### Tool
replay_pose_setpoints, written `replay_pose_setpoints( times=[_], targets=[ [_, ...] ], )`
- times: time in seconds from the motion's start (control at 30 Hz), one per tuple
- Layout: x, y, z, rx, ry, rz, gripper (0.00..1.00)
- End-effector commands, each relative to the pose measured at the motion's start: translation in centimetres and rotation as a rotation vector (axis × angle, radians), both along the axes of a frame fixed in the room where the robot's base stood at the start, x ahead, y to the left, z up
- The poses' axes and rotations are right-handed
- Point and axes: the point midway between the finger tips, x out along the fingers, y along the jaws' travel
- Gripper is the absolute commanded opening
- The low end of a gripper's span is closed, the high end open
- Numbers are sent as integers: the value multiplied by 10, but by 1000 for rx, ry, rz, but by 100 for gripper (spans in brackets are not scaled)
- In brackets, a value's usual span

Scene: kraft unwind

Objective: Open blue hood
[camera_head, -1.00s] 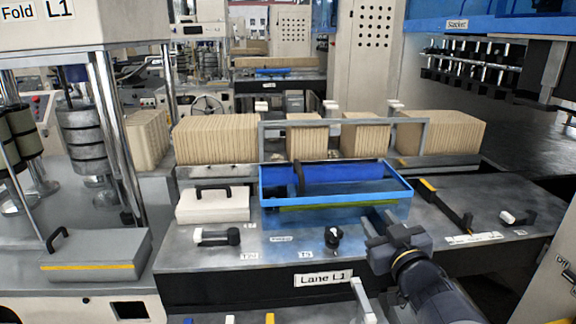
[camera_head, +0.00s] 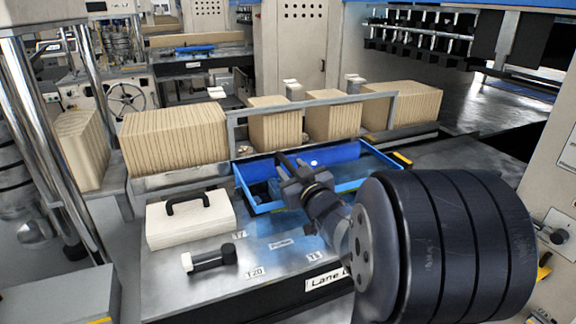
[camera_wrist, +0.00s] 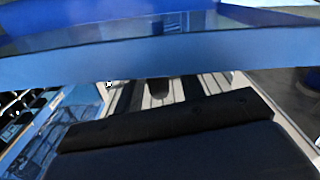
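The blue hood (camera_head: 353,151) is a blue-rimmed frame with a see-through panel, lying on the grey bench in front of the stacks. In the head view my gripper (camera_head: 292,163) is over the hood's left part and hides some of its panel and front rim. The hood's dark handle merges with the gripper's dark shape, so I cannot tell whether they touch. In the wrist view a broad blue band of the hood (camera_wrist: 170,52) crosses the upper half, close beyond the dark gripper body. The fingertips do not show clearly there, and I cannot tell how wide they are.
Stacks of kraft pieces (camera_head: 175,138) stand behind the hood, with a grey metal frame (camera_head: 300,104) across the middle ones. A white box with a black handle (camera_head: 189,218) and a black-and-white knob (camera_head: 209,258) lie left of my arm.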

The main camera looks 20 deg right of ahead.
Motion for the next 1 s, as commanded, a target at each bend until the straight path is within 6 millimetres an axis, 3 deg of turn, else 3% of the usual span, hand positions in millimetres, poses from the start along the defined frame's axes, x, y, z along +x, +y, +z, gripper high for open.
replay_pose_setpoints(
  times=[0.2, 0.5, 1.0],
  targets=[
    [15, 0, 0, 0, 0, 0, 38],
    [16, 0, 0, 0, 0, 0, 38],
    [16, 0, 0, 0, 0, -1, 0]
  ],
)
